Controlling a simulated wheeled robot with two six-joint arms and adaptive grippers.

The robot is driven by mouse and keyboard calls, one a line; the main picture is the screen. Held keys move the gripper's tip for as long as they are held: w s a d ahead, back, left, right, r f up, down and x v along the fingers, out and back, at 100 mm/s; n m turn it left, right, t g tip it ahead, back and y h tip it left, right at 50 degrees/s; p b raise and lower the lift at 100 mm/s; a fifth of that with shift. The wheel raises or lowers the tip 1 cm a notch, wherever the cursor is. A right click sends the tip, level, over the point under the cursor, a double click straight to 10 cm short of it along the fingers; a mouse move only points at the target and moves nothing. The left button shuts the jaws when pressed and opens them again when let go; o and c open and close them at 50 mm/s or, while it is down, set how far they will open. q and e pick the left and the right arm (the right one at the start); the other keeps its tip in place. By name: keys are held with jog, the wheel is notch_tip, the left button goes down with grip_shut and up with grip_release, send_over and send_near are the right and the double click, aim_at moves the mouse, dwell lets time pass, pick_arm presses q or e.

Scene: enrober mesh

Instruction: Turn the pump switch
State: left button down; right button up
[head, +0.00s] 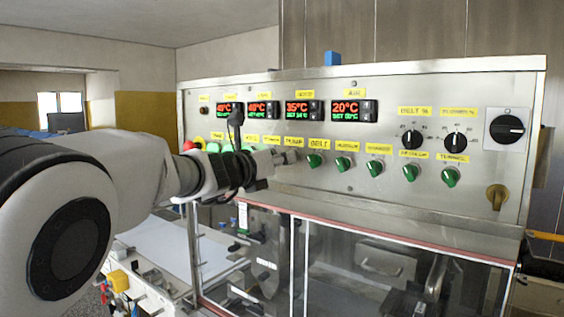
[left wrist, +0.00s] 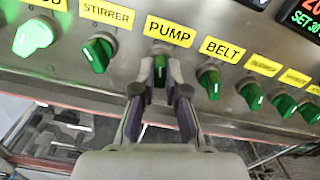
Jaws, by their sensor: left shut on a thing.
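The pump switch (left wrist: 160,70) is a green knob under the yellow PUMP label (left wrist: 170,31) in the left wrist view. My left gripper (left wrist: 160,78) is shut on it, one finger on each side. The knob's pointer looks roughly upright, and its lower part is partly hidden between the fingers. In the head view my left gripper (head: 284,157) reaches the panel just under the PUMP label (head: 293,141) and hides the knob. My right gripper is not in view.
The belt switch (left wrist: 209,81) is close on the right and the stirrer switch (left wrist: 98,51) on the left. Several more knobs line the steel panel (head: 225,95). Red temperature displays (head: 298,112) are above. A glazed enclosure (head: 345,255) juts out below.

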pick_arm(q)
jog(key=shift+f+n, duration=0.2)
jog(key=shift+n, duration=1.1)
jog(key=c, duration=1.2)
grip_release()
jog(key=shift+w+d, duration=0.15)
jog(key=shift+d, duration=0.05)
jog(key=v, duration=1.2)
jog(key=shift+w, duration=0.1)
